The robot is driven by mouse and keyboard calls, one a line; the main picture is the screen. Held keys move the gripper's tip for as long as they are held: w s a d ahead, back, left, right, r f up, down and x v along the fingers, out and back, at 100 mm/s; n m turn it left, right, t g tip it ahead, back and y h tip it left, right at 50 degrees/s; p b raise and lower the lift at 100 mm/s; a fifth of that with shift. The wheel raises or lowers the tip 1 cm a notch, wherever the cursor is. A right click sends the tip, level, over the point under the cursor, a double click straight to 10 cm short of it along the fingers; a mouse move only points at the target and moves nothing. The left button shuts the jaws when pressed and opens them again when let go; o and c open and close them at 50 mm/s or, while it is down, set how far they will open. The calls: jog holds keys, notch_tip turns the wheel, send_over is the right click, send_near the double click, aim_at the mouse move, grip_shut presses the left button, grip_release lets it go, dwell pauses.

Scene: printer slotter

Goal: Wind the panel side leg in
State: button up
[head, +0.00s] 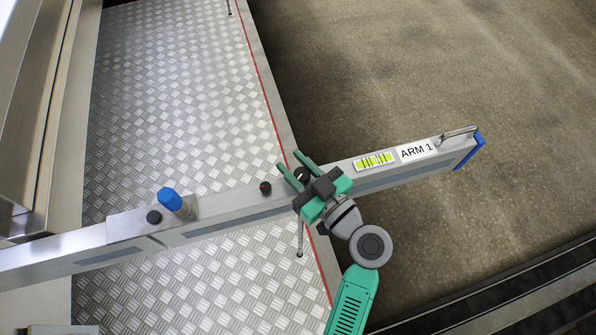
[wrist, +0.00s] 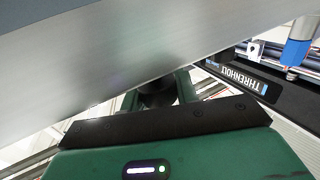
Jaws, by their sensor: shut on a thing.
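A long grey metal beam labelled ARM 1 (head: 416,150) crosses the head view from lower left to upper right. My gripper (head: 292,164) is at the middle of the beam. Its green fingers are on either side of a dark round knob (head: 302,174) and shut on it. In the wrist view, my gripper (wrist: 158,90) holds the dark knob (wrist: 156,93) close under the beam (wrist: 120,60), and much of the knob is hidden. A thin metal leg (head: 300,238) with a small dark foot hangs below the beam there. Whether the foot touches the floor is unclear.
A small dark red knob (head: 265,187), a blue knob (head: 170,199) and a dark knob (head: 154,217) sit along the beam to the left. A metal handle (head: 457,134) is at its blue right end. Checkered plate (head: 180,90) lies below; brown floor (head: 400,70) is clear.

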jog(key=n+g+y, duration=0.3)
jog(key=g, duration=0.1)
jog(key=shift+s+a+r+n+g+y, duration=0.1)
jog(key=shift+a+n+g+y, duration=0.05)
jog(key=shift+n+g+y, duration=0.2)
jog(key=shift+s+a+n+g+y, duration=0.15)
jog(key=shift+n+g+y, duration=0.45)
jog(key=shift+n+g, duration=0.75)
jog(key=shift+s+n+g+y, duration=0.25)
jog(key=shift+n+g+y, duration=0.45)
jog(key=shift+g, duration=1)
jog(key=o, duration=1)
jog(key=d, duration=0.2)
jog(key=d+p, duration=0.1)
jog(key=d, duration=0.1)
jog(key=s+d, duration=0.1)
jog(key=d, duration=0.1)
jog(key=shift+d, duration=0.3)
jog(key=shift+s+d, duration=0.1)
jog(key=shift+d, duration=0.45)
